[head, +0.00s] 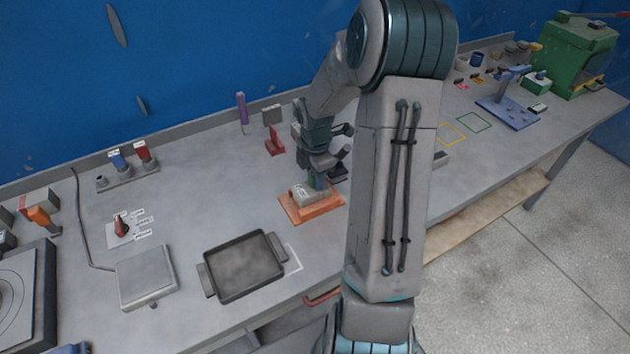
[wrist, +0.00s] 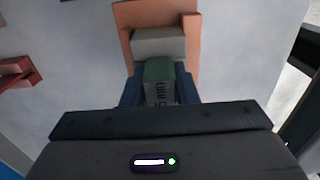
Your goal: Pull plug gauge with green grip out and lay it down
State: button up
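The plug gauge's green grip (wrist: 160,70) has a grey lettered face and stands at the grey block (wrist: 160,44) on the orange base (wrist: 128,20). In the head view the block (head: 303,193) and orange base (head: 328,207) sit on the bench, below my wrist. My gripper (wrist: 160,92) has its two blue fingers on either side of the grip, with no clear gap seen; it also shows in the head view (head: 318,181). The gauge's lower end is hidden, so I cannot tell how deep it sits in the block.
A dark tray (head: 243,268) and a grey flat plate (head: 146,277) lie to the left. A red stand (head: 274,141) is close behind the block, left of my wrist. My arm hides part of the bench. Bare bench (head: 190,205) lies between tray and back wall.

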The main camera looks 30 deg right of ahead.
grip_shut()
jog(key=shift+r+p, duration=3.2)
jog(key=shift+r, duration=0.35)
jog(key=shift+r+p, duration=0.6)
jog(key=shift+r, duration=1.35)
